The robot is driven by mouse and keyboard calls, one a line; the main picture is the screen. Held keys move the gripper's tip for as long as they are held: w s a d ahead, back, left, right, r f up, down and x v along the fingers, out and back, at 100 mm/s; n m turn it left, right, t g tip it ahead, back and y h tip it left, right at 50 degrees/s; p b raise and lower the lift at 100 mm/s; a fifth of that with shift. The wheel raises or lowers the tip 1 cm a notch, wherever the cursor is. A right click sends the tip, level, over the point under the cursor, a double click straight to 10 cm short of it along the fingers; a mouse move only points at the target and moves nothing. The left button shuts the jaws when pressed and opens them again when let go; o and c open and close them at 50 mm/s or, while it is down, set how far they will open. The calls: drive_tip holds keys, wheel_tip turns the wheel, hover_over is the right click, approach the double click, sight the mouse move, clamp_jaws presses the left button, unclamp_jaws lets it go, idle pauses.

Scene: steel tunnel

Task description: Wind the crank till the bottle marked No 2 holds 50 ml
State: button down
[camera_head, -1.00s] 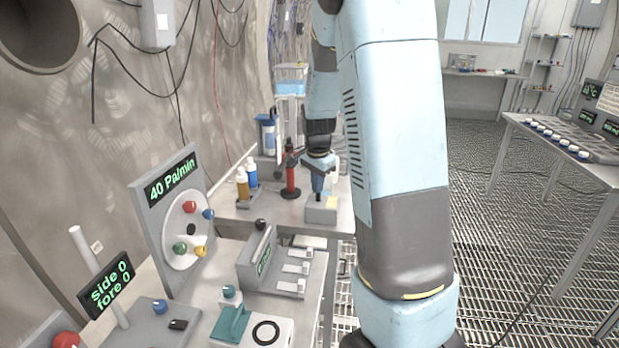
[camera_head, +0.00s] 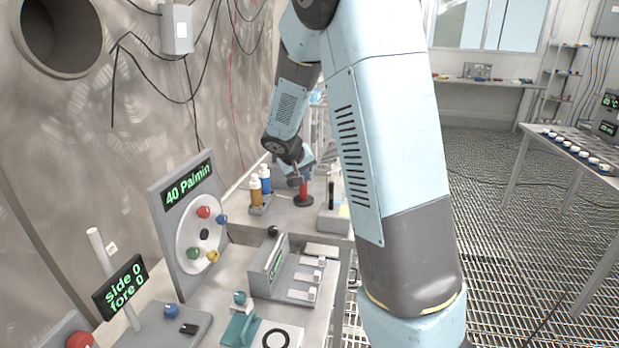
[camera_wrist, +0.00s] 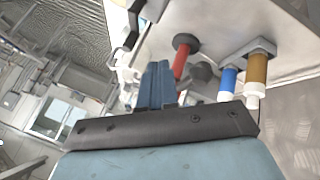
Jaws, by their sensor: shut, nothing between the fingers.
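An amber bottle (camera_head: 255,191) and a blue bottle (camera_head: 265,178), both with white tops, stand side by side in a small grey holder on the far bench. In the wrist view the amber bottle (camera_wrist: 257,70) and blue bottle (camera_wrist: 229,80) show at the right. No "No 2" mark or millilitre reading can be made out on either. My gripper (camera_wrist: 158,70) is shut and empty, close to a red post (camera_wrist: 181,62) on a dark round base. The red post (camera_head: 304,190) is partly behind my arm in the head view. I cannot make out a crank for certain.
A grey box (camera_head: 333,219) stands right of the red post. Grated floor (camera_head: 500,230) lies open at right.

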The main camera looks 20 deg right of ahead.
sight(331, 195)
drive_tip(key=shift+w+d+f, duration=0.6)
drive_tip(key=shift+d+f, duration=0.5)
drive_tip(key=shift+d, duration=0.2)
drive_tip(key=shift+w+d+f, duration=0.55)
drive_tip(key=shift+d+f, duration=0.55)
drive_tip(key=shift+d, duration=0.15)
drive_tip(key=shift+w+d+f, duration=0.6)
drive_tip(key=shift+d+f, duration=0.5)
drive_tip(key=shift+d, duration=0.2)
drive_tip(key=shift+w+a, duration=0.1)
